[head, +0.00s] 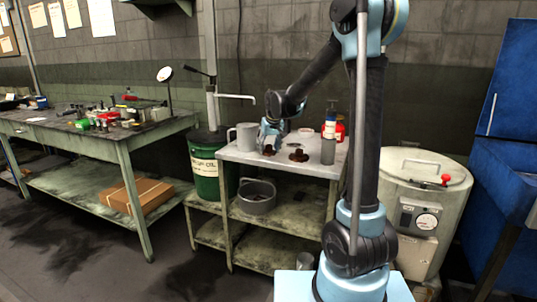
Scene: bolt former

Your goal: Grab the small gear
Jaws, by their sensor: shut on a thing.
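My gripper (267,143) is over the left part of the small table's top (316,168), pointing down. It is shut on a small dark brown piece (269,151), which looks like the small gear. The piece is at or just above the table top; I cannot tell whether it touches. A larger dark brown gear-like part (298,156) lies on the table top just to the right, apart from my gripper. Teeth and fine detail are too small to make out.
A grey jug (245,137) stands left of my gripper. A dark-topped bottle (329,124), a grey cylinder (328,151) and a red container (340,131) stand at the right. A pot (257,197) is on the shelf below. A green bin (205,170) stands left.

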